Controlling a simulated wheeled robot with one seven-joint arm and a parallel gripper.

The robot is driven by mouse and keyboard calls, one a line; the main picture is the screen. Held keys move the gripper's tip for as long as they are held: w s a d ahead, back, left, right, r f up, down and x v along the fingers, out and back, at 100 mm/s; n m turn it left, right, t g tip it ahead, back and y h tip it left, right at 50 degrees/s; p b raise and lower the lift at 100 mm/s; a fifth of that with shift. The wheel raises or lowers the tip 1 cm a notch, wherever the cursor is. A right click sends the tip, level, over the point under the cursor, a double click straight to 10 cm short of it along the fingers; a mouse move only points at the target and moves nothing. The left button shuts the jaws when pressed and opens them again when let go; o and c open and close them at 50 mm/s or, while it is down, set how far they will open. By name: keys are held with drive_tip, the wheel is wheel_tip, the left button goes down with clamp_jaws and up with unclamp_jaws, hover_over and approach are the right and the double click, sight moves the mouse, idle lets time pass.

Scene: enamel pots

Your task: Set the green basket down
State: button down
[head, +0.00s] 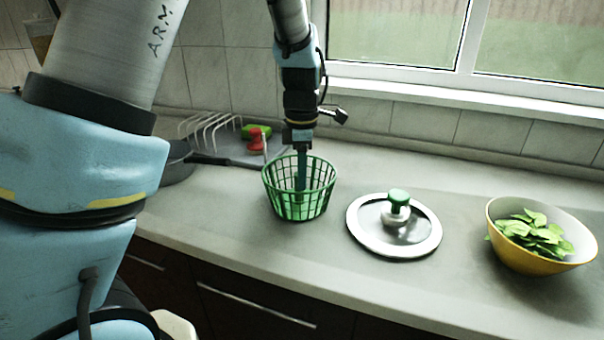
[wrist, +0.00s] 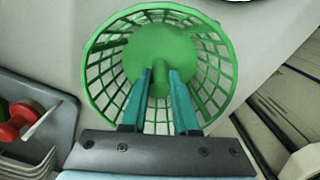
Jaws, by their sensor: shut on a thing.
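The green basket (head: 277,196) is a round, open lattice basket, upright at the middle of the counter in the head view. In the wrist view its rim and slatted wall (wrist: 97,75) surround a solid green floor with a short green post at its centre. My gripper (head: 301,184) points straight down into the basket. Its two blue fingers (wrist: 160,80) are shut on the post. The basket's base looks very close to the counter (head: 215,220); I cannot tell whether it touches. The far side of the post is hidden.
A lid (head: 375,240) with a green knob lies just right of the basket. A yellow bowl (head: 520,259) of leaves stands far right. Behind left are a grey tray (wrist: 66,122) with a wire rack and a dark pan (head: 180,163). Counter in front is clear.

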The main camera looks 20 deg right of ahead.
drive_tip(key=shift+f, duration=0.15)
drive_tip(key=c, duration=0.7)
unclamp_jaws()
wheel_tip(320, 180, up, 12)
drive_tip(key=shift+r+b, duration=0.1)
drive_tip(key=shift+b, duration=0.45)
drive_tip(key=w+a+f+m, duration=0.1)
drive_tip(key=a+f+m, duration=0.25)
drive_tip(key=a, duration=0.55)
drive_tip(key=w+a+f+m, duration=0.1)
drive_tip(key=a+f+m, duration=0.25)
drive_tip(key=a, duration=0.55)
drive_tip(key=s+a+f+m, duration=0.1)
drive_tip(key=s+a+m, duration=0.1)
drive_tip(key=a, duration=0.2)
drive_tip(key=s+a+f+m+t, duration=0.1)
drive_tip(key=s+a+m, duration=0.1)
drive_tip(key=a+m, duration=0.1)
drive_tip(key=s+a+f+m, duration=0.2)
drive_tip(key=a+m, duration=0.1)
drive_tip(key=a, duration=0.2)
drive_tip(key=shift+a+t, duration=0.3)
drive_tip(key=shift+a, duration=0.05)
